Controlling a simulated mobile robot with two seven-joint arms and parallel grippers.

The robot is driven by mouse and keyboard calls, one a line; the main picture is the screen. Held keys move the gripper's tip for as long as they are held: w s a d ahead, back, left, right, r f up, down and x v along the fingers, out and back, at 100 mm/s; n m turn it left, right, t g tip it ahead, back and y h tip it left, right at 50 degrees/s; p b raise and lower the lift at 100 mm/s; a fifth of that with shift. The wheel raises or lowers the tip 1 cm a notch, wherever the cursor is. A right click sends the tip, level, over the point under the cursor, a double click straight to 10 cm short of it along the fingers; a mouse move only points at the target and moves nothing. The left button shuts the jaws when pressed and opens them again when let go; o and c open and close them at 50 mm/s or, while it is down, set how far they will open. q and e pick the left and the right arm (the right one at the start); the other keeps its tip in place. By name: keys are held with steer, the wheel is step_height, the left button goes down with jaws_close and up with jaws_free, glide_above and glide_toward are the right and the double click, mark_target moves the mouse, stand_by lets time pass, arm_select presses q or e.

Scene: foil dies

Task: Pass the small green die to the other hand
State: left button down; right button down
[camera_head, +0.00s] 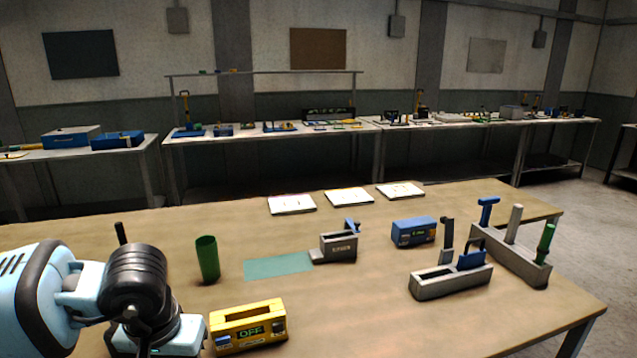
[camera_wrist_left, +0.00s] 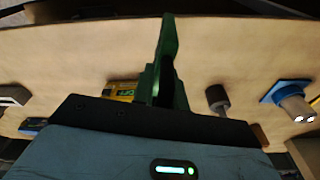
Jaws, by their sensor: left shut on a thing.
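My left gripper (camera_wrist_left: 166,92) fills the lower middle of the left wrist view and is shut on a dark green, stepped shape (camera_wrist_left: 168,40), which I take for the small green die. I cannot tell clearly where finger ends and die begins. In the head view my left wrist (camera_head: 150,335) hangs over the table at the lower left, and the held thing is hidden there. A larger green-handled die (camera_head: 546,242) stands in the long grey rack (camera_head: 512,258) at the right. My right gripper is in neither view.
A blue box (camera_head: 413,231) and a short rack (camera_head: 450,282) stand further right. The front middle is clear.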

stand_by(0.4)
